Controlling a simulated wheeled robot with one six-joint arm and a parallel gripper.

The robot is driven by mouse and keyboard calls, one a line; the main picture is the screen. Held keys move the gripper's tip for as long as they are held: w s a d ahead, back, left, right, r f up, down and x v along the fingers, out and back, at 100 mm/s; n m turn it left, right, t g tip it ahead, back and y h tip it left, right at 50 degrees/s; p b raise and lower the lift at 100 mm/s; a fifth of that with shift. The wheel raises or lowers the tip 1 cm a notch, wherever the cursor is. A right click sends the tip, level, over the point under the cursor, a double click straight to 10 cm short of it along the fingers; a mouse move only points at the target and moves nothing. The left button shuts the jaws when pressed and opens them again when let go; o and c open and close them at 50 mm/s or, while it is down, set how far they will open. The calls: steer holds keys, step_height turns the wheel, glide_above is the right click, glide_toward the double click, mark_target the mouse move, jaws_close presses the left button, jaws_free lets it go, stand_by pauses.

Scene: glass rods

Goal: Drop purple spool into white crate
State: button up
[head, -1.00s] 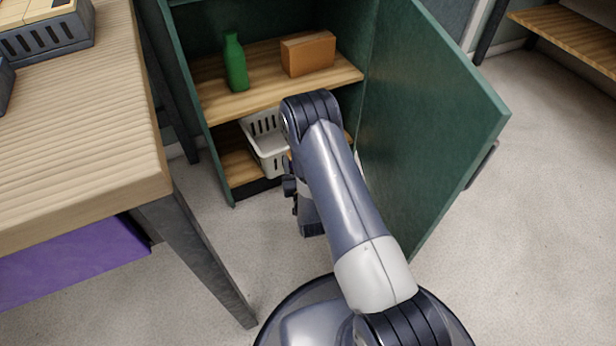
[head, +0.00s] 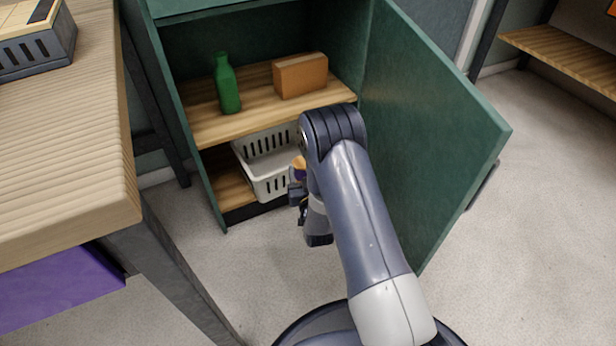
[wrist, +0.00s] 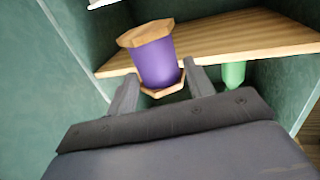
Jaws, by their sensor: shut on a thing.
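The purple spool (wrist: 153,62), with wooden end flanges, is held between the two fingers of my gripper (wrist: 160,88) in the wrist view. In the head view my gripper (head: 298,188) is in front of the cabinet's lower level, at the right part of the crate's front, and only a bit of the spool (head: 299,168) shows past it. The white crate (head: 270,186) is a slotted basket on the cabinet's bottom shelf. Its right end is hidden behind my arm and gripper. The part of its inside that I see looks empty.
The green cabinet's door (head: 430,130) stands open to the right of my arm. The shelf (head: 215,124) above the crate holds a green bottle (head: 227,86) and an orange-brown box (head: 301,75). A wooden table (head: 70,150) stands at the left. Floor before the cabinet is clear.

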steer(key=w, duration=0.1)
steer(key=w+a+f, duration=0.1)
steer(key=w, duration=0.1)
steer(key=w+a+f+b, duration=0.1)
steer(key=shift+w, duration=0.25)
steer(key=w+a, duration=0.3)
steer(key=w, duration=0.6)
steer(key=shift+w+a, duration=0.15)
steer(key=shift+a, duration=0.25)
steer(key=o, duration=1.1)
steer(key=shift+o, duration=0.2)
steer(key=shift+r, duration=0.15)
steer(key=shift+s+d+r+p, duration=0.2)
steer(key=shift+s+d+p, duration=0.1)
steer(key=shift+s, duration=0.4)
steer(key=shift+s+d+r+p, duration=0.2)
steer(key=shift+s+d, duration=0.1)
steer(key=shift+s, duration=0.4)
